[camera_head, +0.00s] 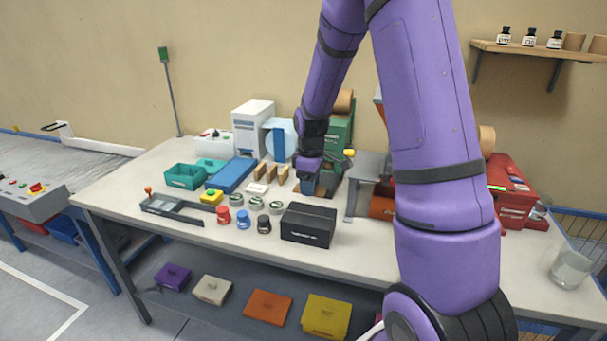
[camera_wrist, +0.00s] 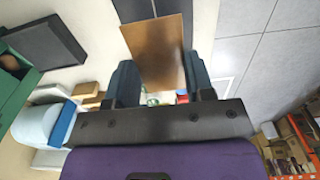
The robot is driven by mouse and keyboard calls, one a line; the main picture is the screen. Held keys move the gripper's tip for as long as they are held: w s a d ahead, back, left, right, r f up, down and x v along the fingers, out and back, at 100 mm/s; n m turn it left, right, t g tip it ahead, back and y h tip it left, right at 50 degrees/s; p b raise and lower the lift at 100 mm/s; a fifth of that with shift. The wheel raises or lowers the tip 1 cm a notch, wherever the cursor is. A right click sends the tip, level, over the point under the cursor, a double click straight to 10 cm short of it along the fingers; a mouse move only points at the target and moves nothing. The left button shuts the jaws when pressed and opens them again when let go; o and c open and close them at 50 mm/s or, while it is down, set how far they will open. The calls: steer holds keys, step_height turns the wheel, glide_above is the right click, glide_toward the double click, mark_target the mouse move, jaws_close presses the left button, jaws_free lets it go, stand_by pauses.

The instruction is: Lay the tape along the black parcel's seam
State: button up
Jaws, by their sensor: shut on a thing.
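The black parcel (camera_head: 308,225) stands on the workbench near its front edge, with pale lettering on its front face. A dark panel with a thin line along it, likely the parcel's top and seam, shows at the top of the wrist view (camera_wrist: 135,10). My gripper (camera_head: 310,188) is behind the parcel, close to the green machine. In the wrist view, my gripper (camera_wrist: 160,70) is shut on a flat brown strip, the tape (camera_wrist: 152,45). The tape sticks out past the fingertips and overlaps the dark panel in the picture. Whether they touch cannot be told.
Red, blue and black small jars (camera_head: 243,219) stand left of the parcel. A green machine (camera_head: 340,140) is behind my gripper, and a grey stand (camera_head: 368,165) is to its right. Teal trays (camera_head: 185,177) are at the left. The bench front right of the parcel is clear.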

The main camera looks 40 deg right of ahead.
mark_target(309, 215)
steer(key=shift+w+f, duration=0.1)
steer(key=shift+w, duration=0.15)
steer(key=shift+f, duration=2.1)
steer(key=shift+f, duration=2.2)
steer(key=o, duration=1)
steer(key=shift+c, duration=0.2)
steer(key=shift+r, duration=0.1)
